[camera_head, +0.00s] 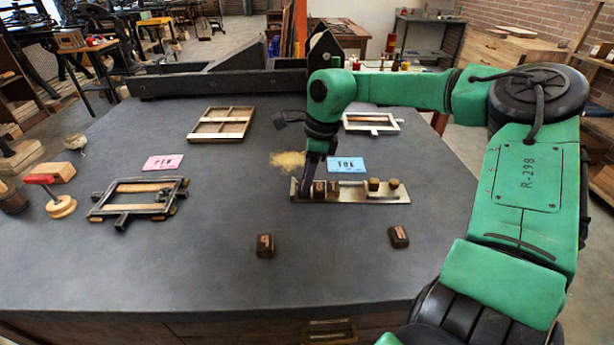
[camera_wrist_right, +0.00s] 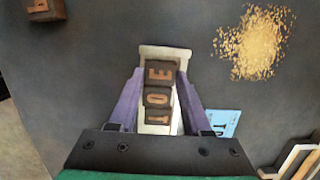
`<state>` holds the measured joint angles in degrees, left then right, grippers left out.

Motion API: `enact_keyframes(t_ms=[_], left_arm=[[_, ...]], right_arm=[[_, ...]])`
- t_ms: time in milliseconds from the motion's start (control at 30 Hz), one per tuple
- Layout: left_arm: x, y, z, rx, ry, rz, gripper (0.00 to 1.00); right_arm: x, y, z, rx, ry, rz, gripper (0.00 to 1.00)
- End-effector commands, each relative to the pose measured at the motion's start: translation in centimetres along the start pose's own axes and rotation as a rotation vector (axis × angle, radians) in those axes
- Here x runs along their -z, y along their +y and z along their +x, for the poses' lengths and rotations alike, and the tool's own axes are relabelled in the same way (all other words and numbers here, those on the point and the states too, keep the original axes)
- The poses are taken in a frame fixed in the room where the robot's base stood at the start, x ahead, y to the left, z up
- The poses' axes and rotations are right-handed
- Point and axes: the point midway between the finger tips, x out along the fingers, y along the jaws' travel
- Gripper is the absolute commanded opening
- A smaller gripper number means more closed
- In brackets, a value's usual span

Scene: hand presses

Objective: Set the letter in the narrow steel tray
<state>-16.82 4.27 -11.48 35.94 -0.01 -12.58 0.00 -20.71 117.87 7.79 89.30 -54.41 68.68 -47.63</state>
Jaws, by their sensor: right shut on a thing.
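The narrow steel tray (camera_head: 362,196) lies on the dark worktop, with its left end below my right gripper (camera_head: 305,192). In the right wrist view the gripper (camera_wrist_right: 160,76) is shut on a dark letter block marked E (camera_wrist_right: 160,74). The block is at or just over the tray's end (camera_wrist_right: 166,52); I cannot tell whether it touches the floor of the tray. Beside it in the tray are the O block (camera_wrist_right: 157,97) and the T block (camera_wrist_right: 155,118). In the head view the fingers hide the E block. My left gripper is out of view.
A blue card (camera_head: 346,165) reading TOE lies behind the tray. Two loose letter blocks (camera_head: 265,245) (camera_head: 399,237) lie in front.

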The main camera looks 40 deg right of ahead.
Motion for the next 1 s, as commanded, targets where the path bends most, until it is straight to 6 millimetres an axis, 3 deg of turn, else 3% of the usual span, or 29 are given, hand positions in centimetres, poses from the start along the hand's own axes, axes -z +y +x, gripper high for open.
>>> enact_keyframes(t_ms=[300, 333, 400, 800, 1000], left_arm=[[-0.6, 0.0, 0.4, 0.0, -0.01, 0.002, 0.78], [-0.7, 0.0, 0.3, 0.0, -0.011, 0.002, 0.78], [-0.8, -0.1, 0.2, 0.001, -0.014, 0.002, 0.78], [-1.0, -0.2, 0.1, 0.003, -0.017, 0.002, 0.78], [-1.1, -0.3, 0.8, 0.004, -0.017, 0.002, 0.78]], right_arm=[[0.1, -0.1, 0.5, 0.002, -0.001, 0.0, 0.0], [0.1, -0.1, 0.4, 0.002, -0.001, 0.0, 0.56], [0.0, -0.1, 0.3, 0.002, -0.001, 0.0, 0.78], [-0.1, -0.1, -0.6, 0.004, -0.002, 0.0, 0.78], [-0.1, -0.2, -5.5, 0.009, -0.005, 0.001, 0.78]])
